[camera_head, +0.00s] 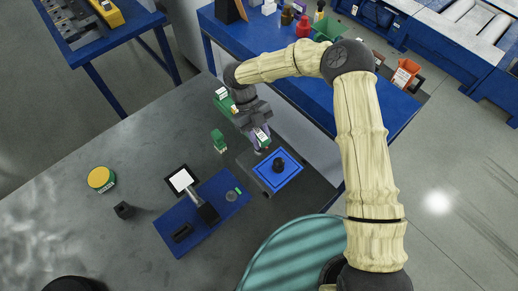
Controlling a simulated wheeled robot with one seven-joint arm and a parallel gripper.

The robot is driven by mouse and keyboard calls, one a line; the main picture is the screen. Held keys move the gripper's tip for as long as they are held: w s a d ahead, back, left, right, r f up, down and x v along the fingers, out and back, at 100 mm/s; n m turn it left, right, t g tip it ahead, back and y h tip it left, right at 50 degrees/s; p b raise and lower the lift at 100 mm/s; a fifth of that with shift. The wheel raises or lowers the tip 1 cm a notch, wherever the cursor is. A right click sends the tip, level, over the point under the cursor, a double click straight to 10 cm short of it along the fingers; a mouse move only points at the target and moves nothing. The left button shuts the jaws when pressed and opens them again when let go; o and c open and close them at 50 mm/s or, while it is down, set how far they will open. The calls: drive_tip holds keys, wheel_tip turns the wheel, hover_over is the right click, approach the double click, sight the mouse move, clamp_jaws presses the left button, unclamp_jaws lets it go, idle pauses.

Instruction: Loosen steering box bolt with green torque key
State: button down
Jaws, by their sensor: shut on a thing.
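My gripper (259,132) is at the upper middle of the table, shut on a small tool with green and white parts (263,139), which I take to be the green torque key. Its lower end is hard to make out. Just below and right of it is the steering box (263,178), a grey block with a blue top plate. A dark round knob or bolt head (279,163) stands on the plate. The held tool appears up and left of this bolt, apart from it in the picture; its height is unclear. Another green piece (218,141) stands left of the gripper.
A blue base (220,214) with a small screen (181,180) lies left of the steering box. A yellow-topped round item (101,178) and a black block (124,210) are farther left. A blue table (240,35) with bins stands behind.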

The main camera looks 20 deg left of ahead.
sight(262, 136)
drive_tip(key=shift+n+t, duration=0.3)
drive_tip(key=shift+n, duration=0.3)
drive_tip(key=shift+m+p, duration=0.3)
drive_tip(key=shift+p, duration=0.05)
idle(0.5)
drive_tip(key=shift+r, duration=0.3)
drive_tip(key=shift+r+p, duration=0.3)
drive_tip(key=shift+p, duration=0.2)
drive_tip(key=shift+r+p, duration=0.7)
drive_tip(key=shift+r, duration=0.2)
drive_tip(key=shift+r+p, duration=1.55)
drive_tip(key=shift+r, duration=0.5)
